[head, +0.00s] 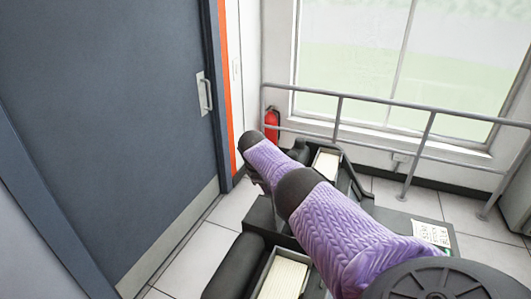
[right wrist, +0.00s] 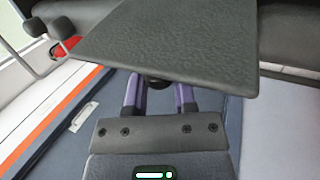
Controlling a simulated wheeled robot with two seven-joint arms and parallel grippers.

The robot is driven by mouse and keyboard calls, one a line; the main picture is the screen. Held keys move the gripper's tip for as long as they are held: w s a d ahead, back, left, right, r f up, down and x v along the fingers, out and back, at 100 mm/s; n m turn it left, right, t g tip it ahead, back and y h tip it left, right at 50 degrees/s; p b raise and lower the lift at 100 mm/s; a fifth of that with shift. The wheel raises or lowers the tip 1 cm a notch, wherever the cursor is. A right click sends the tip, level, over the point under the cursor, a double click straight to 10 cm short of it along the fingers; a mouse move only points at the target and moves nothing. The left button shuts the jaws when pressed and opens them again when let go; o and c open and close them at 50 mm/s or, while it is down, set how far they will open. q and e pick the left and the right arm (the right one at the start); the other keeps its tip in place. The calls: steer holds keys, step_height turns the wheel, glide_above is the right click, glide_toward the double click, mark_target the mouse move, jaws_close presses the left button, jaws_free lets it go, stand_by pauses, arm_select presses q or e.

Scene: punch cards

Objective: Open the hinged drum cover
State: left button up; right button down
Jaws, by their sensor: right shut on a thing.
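In the right wrist view a dark grey textured panel (right wrist: 175,40), which looks like the drum cover, fills the top middle. My right gripper (right wrist: 158,86) reaches under its lower edge with two purple fingers. It is shut on a small dark round part, apparently the cover's knob (right wrist: 157,83). The panel hides the fingertips in part. In the head view my purple right arm lies over the dark card machine (head: 262,218) and hides most of it, including the cover. The hinge does not show, and I cannot tell how far the cover is open. My left gripper is not in view.
Card trays (head: 284,279) with pale cards sit at the machine's front and back (head: 325,164). A printed sheet (head: 431,233) lies at its right. A grey door (head: 110,120) stands close on the left. A railing (head: 385,103), window and red extinguisher (head: 271,125) are behind.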

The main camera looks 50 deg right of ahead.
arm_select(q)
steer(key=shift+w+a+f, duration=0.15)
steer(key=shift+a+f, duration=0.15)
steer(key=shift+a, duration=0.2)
arm_select(e)
steer(key=shift+w+a+f, duration=0.15)
steer(key=shift+w+f, duration=0.1)
steer(key=shift+f, duration=0.05)
steer(key=shift+c, duration=2.2)
jaws_free()
arm_select(q)
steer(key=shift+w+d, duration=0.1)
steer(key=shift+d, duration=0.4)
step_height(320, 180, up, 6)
steer(key=p, duration=0.5)
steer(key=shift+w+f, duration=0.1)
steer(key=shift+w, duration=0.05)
arm_select(e)
steer(key=v, duration=1)
